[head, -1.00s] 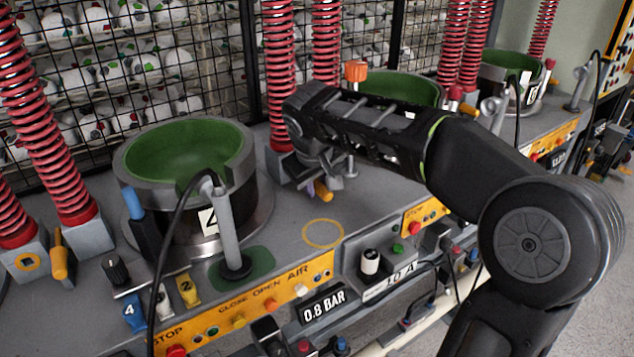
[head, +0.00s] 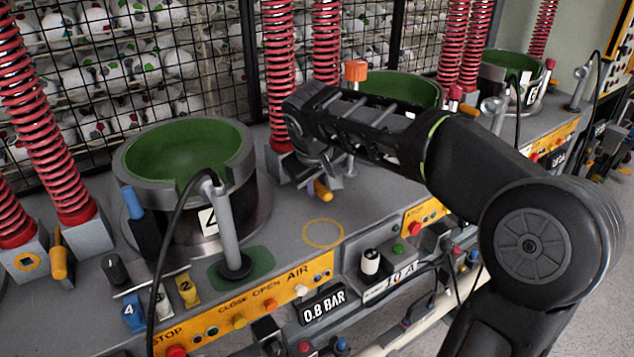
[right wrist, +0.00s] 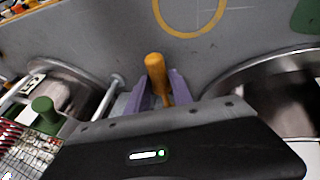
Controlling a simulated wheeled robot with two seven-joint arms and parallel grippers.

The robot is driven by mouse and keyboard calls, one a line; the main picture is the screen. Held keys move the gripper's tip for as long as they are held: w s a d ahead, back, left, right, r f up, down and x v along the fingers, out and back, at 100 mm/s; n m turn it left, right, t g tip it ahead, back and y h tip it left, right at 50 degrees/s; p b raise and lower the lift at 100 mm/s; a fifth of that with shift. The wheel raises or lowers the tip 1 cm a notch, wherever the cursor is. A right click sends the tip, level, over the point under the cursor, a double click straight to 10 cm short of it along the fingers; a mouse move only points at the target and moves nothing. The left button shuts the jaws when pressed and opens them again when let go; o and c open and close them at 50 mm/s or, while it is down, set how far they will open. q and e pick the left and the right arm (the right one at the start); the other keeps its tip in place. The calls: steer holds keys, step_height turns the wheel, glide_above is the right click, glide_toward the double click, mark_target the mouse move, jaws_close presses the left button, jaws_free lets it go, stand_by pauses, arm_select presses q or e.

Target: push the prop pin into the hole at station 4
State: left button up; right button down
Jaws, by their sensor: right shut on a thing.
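The yellow-orange prop pin (head: 322,190) is in my right gripper (right wrist: 161,90). In the right wrist view the pin's handle (right wrist: 156,68) stands up between the two purple fingers, which are shut on it. In the head view the gripper is low over the deck, just right of the grey block (head: 278,165) under the red springs. Station 4 is the round pot with a green lining (head: 185,153) and a "4" plate (head: 208,221), left of the gripper. The hole for the pin is not visible; the hand may hide it. My left gripper is out of view.
An orange ring (head: 323,233) marks bare deck in front of the gripper. A grey lever (head: 229,225) with a black cable stands before the pot. Red springs (head: 279,70) rise close behind the hand. Another yellow pin (head: 58,255) is at the far left block.

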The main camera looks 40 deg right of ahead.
steer(key=shift+w+d+r+p, duration=0.1)
steer(key=shift+w+p, duration=1.8)
steer(key=shift+w, duration=1.95)
steer(key=c, duration=1)
jaws_free()
steer(key=shift+c, duration=0.2)
steer(key=v, duration=0.7)
steer(key=shift+s+r+b, duration=0.15)
steer(key=shift+r+b, duration=0.15)
